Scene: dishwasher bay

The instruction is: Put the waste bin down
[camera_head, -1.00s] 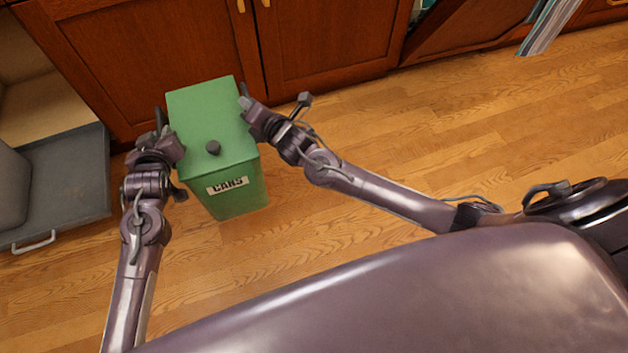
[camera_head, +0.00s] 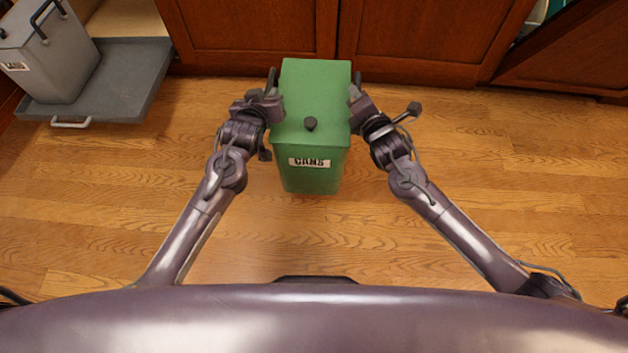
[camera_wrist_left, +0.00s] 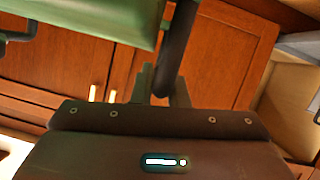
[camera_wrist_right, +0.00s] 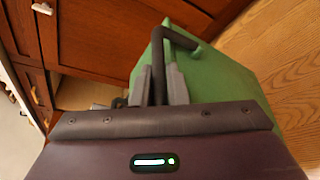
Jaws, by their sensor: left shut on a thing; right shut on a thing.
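The green waste bin (camera_head: 312,172) with a "CANS" label and a dark lid knob is upright between my two arms, in front of the cabinets. My left gripper (camera_head: 272,88) is shut on the dark handle at the bin's left side; the left wrist view shows the handle (camera_wrist_left: 178,50) between the fingers. My right gripper (camera_head: 355,88) is shut on the handle at its right side; the right wrist view shows that handle (camera_wrist_right: 158,65) between the fingers. I cannot tell whether the bin's base touches the floor.
A grey bin (camera_head: 50,60) stands on a pulled-out grey tray (camera_head: 140,75) at the upper left. Wooden cabinets (camera_head: 420,45) line the back. The wooden floor (camera_head: 520,190) is clear to the right and in front of the bin.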

